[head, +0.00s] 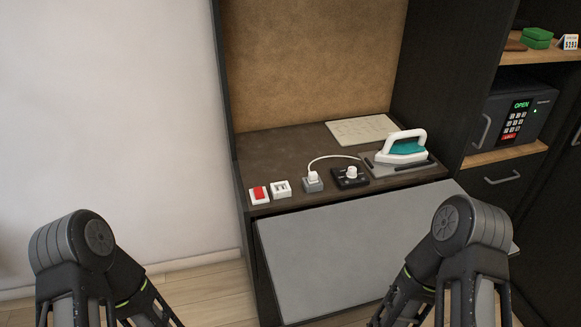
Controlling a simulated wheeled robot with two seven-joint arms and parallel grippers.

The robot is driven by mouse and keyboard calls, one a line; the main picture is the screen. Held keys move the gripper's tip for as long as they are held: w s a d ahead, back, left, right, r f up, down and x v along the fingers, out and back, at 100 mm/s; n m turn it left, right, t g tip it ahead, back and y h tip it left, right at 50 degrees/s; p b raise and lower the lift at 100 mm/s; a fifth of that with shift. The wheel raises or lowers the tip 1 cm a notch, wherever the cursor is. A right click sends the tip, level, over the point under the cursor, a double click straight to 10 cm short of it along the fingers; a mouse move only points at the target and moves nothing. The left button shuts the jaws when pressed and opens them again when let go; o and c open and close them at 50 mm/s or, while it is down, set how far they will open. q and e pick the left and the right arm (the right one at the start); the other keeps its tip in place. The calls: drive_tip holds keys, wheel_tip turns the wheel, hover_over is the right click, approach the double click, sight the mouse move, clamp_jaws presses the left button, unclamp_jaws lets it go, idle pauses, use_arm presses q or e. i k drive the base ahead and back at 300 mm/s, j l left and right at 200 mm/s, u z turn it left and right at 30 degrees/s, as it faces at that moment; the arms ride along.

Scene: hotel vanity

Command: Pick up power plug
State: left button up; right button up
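The white power plug (313,176) sits upright on a small grey socket block (313,186) near the front of the dark vanity top. A white cord (333,157) arcs from it to the right toward the iron (402,147). Both of my arms show at the bottom of the head view, the left one at the lower left and the right one at the lower right. Both are well apart from the plug. The fingertips of both grippers are outside the frame or hidden, so I see no gripper opening.
A red switch (259,194) and a white socket (281,188) stand left of the plug. A black control box with a white knob (351,176) is close on its right. A grey panel (370,255) slopes below the front edge. A safe (519,115) is at right.

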sight(313, 176)
drive_tip(key=j+u, duration=0.15)
drive_tip(key=u, duration=0.3)
drive_tip(key=i+j+u, duration=0.1)
drive_tip(key=u, duration=0.4)
drive_tip(key=i+u, duration=0.1)
drive_tip(key=u, duration=0.35)
drive_tip(key=i+j+u, duration=0.25)
drive_tip(key=i, duration=0.25)
drive_tip(key=i+u, duration=0.25)
drive_tip(key=i, duration=0.3)
drive_tip(key=i+z, duration=0.35)
drive_tip(key=i+j+z, duration=0.35)
drive_tip(key=i, duration=0.15)
drive_tip(key=i+z, duration=0.1)
drive_tip(key=z, duration=0.4)
drive_tip(key=j+z, duration=0.1)
drive_tip(key=z, duration=0.35)
drive_tip(key=i+j+z, duration=0.1)
drive_tip(key=z, duration=0.4)
drive_tip(key=j+z, duration=0.1)
drive_tip(key=z, duration=0.4)
drive_tip(key=i, duration=0.05)
